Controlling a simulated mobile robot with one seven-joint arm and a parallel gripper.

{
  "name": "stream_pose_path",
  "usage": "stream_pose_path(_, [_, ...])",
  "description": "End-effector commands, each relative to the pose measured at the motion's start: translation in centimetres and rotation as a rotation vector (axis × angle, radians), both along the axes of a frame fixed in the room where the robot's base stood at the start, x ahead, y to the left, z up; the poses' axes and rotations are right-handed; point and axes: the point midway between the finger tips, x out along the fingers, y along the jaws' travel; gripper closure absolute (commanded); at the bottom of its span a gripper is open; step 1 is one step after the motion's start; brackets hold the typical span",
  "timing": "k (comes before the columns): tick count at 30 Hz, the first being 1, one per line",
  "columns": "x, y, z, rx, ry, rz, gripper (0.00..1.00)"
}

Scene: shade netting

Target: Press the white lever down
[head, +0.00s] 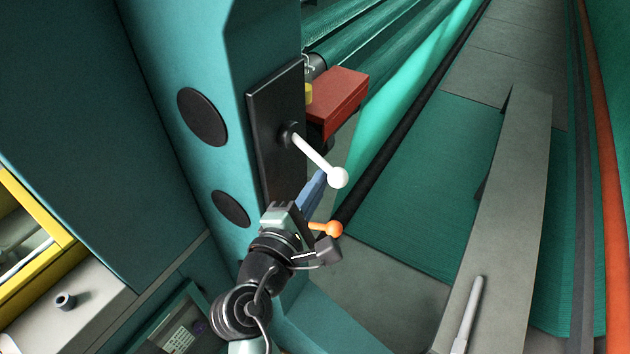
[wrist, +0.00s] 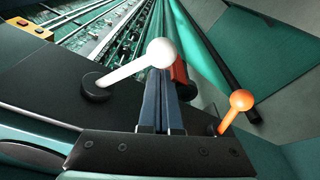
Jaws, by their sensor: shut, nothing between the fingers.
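The white lever (head: 318,160) is a white rod with a ball end, on a black plate (head: 262,120) on the teal machine. In the head view it slopes down to the right from its black hub. In the wrist view the white lever (wrist: 140,65) reaches right, its ball over the finger ends. My gripper (head: 318,182) is shut and empty, with blue fingers just below the rod and left of the ball. The fingers also show in the wrist view (wrist: 159,85). I cannot tell whether they touch the lever.
An orange-knobbed lever (head: 328,228) is close beside my gripper; it also shows at right in the wrist view (wrist: 238,105). A red box (head: 338,97) juts out above the white lever. Green netting (head: 430,180) and open floor lie to the right.

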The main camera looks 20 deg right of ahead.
Motion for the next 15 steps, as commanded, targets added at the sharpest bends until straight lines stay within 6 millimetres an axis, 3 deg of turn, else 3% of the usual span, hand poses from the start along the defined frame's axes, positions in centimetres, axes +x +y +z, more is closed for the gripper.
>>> stream_pose_path(15, [-0.18, -0.26, 0.57, -0.044, 0.058, -0.002, 1.00])
